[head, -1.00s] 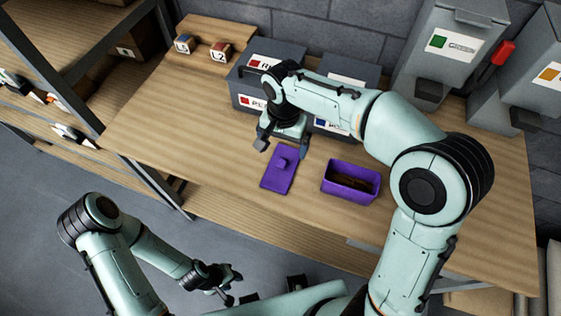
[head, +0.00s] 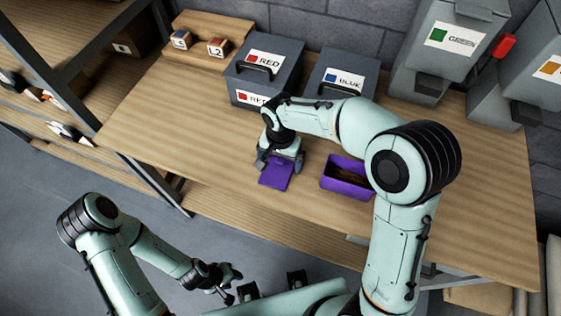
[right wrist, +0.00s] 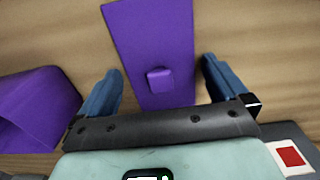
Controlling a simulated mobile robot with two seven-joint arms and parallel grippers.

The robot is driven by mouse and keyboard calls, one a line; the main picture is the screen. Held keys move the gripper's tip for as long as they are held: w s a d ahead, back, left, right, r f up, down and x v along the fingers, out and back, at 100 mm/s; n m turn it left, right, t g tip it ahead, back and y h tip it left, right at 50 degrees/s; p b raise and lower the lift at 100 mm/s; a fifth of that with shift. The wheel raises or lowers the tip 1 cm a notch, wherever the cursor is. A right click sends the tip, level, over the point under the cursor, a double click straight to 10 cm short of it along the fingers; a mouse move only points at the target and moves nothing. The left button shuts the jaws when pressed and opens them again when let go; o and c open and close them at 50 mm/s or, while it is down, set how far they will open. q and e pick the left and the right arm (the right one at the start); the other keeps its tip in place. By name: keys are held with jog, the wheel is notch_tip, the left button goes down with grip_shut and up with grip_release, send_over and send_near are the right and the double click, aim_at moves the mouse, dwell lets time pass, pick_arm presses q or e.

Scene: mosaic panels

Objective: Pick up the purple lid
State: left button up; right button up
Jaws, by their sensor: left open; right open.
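The purple lid (head: 275,176) lies flat on the wooden table, partly hidden under my right gripper in the head view. In the right wrist view the lid (right wrist: 148,40) has a small square knob (right wrist: 160,79) on top. My right gripper (head: 276,162) is open above the lid; its blue fingers (right wrist: 160,82) stand on either side of the knob, apart from it. A purple box (head: 345,190) stands open to the right of the lid, with brownish contents. My left gripper (head: 231,287) is open and low at the front, away from the table.
A grey RED bin (head: 262,80) and a grey BLUE bin (head: 338,80) stand behind the lid. Small blocks marked L2 (head: 217,47) and another label sit at the back left. Tall grey dispensers (head: 432,60) stand at the back right. The table's left part is clear.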

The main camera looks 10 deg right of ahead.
jog(key=c, duration=0.9)
jog(key=shift+r, duration=0.1)
